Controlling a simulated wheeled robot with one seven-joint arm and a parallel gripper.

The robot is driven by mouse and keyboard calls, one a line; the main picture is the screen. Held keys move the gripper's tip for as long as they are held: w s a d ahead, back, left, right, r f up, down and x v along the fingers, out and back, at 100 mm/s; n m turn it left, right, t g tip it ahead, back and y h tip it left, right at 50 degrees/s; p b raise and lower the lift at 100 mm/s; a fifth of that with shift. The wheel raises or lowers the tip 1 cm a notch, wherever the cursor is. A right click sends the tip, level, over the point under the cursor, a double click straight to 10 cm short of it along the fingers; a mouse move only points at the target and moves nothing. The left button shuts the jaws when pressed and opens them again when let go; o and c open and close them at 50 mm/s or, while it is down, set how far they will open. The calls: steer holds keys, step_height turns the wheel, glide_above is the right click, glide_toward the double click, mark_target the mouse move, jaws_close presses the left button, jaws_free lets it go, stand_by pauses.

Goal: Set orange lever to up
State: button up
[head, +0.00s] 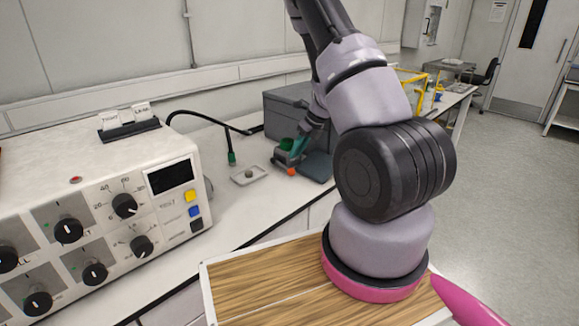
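A small orange knob (291,171), which looks like the end of the orange lever, shows low at the front of a dark grey device (318,166) on the white bench. The rest of the lever is hidden, so whether it is up or down cannot be told. My gripper (292,156) reaches down from behind my arm and is just above the orange knob, very close to it. Whether they touch cannot be told. Its fingers are small, dark and teal, and their opening is not clear. A dark green round part (287,144) shows beside it.
A white control box (110,205) with black dials and coloured buttons stands at left on the bench. A black cable with a green end (232,158) hangs over a small grey plate (249,175). A grey box (290,108) stands behind. Open floor (510,180) lies at right.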

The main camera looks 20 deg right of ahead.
mark_target(289, 165)
steer(key=x, duration=0.7)
steer(key=shift+w+a+f, duration=0.1)
steer(key=shift+a+f, duration=0.05)
steer(key=shift+f, duration=0.05)
jaws_close()
stand_by(1.1)
